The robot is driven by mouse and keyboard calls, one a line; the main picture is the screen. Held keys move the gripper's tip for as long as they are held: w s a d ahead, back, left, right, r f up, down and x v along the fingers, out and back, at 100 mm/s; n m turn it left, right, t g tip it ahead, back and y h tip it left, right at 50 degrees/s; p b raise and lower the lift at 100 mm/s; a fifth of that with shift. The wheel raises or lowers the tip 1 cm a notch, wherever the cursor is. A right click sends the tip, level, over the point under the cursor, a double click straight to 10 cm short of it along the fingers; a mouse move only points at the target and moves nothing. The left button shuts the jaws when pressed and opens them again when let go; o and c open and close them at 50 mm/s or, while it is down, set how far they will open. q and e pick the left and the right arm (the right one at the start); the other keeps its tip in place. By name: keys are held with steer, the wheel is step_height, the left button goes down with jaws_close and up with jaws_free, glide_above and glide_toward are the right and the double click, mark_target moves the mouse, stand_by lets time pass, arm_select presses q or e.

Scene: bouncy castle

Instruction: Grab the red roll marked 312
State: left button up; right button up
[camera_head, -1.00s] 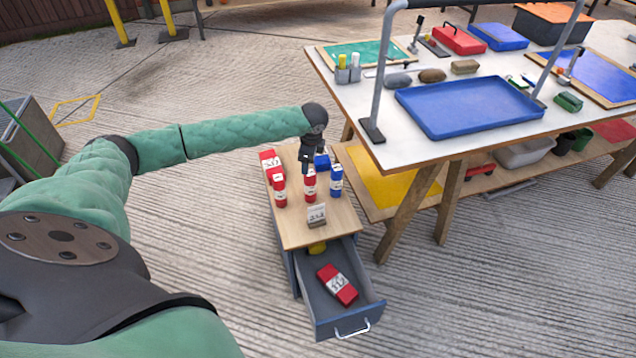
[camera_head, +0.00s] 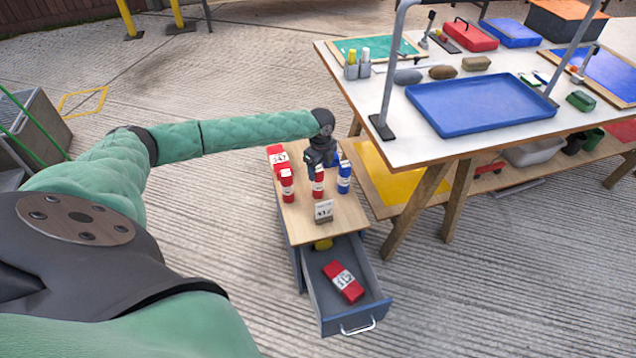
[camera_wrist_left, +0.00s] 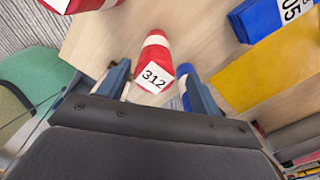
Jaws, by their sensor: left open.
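The red roll marked 312 (camera_wrist_left: 155,50) is red with white bands and a white label, seen between my fingers in the left wrist view. In the head view it appears to be the middle red roll (camera_head: 318,185), upright on the small cabinet's wooden top (camera_head: 308,222). My left gripper (camera_wrist_left: 157,82) is open, its two fingers either side of the roll and not visibly closed on it. In the head view my left gripper (camera_head: 318,165) is just behind and above that roll, partly hiding its top. My right gripper is out of view.
Another red roll (camera_head: 287,186) and a red package (camera_head: 278,158) stand to the left. A blue roll (camera_head: 344,178) stands close on the right. A number card (camera_head: 323,210) is in front. The open drawer (camera_head: 365,306) holds a red package (camera_head: 343,282). A worktable (camera_head: 440,146) stands at right.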

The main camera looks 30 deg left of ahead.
mark_target(318, 178)
arm_select(q)
steer(key=f, duration=0.4)
steer(key=shift+s+a, duration=0.3)
steer(key=shift+s, duration=0.05)
steer(key=shift+f+p, duration=0.3)
steer(key=shift+f, duration=0.2)
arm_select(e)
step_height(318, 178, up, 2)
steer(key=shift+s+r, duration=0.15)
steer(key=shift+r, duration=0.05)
arm_select(q)
steer(key=shift+c, duration=0.5)
steer(key=c, duration=1)
